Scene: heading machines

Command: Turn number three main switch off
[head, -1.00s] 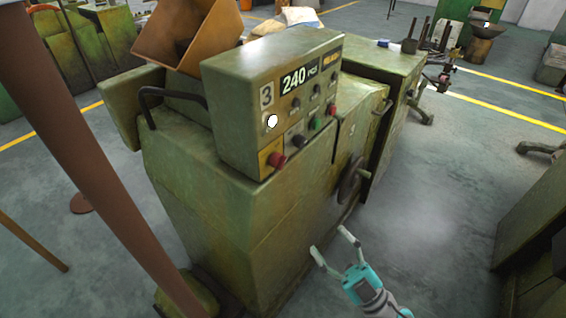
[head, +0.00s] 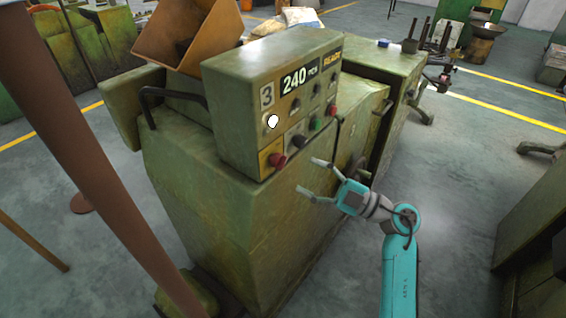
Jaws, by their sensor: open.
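The green machine (head: 215,215) marked with a "3" plate (head: 267,96) stands in the middle of the head view. Its control box (head: 235,100) shows a "240 PCS" display (head: 299,79) and an orange "READY" sign (head: 332,61). A red knob on a yellow plate (head: 277,160) sits at the panel's lower left and looks like the main switch; its turned position is too small to tell. My gripper (head: 311,176) is open and empty, in front of the machine to the right of the red knob, with its fingers pointing left. It appears apart from the knob.
A lit white lamp (head: 272,121), a black knob (head: 299,142), a green button (head: 316,124) and another red button (head: 332,110) share the panel. A handwheel is partly hidden behind my gripper. A brown post (head: 90,140) stands at the left. Floor (head: 455,200) is clear at the right.

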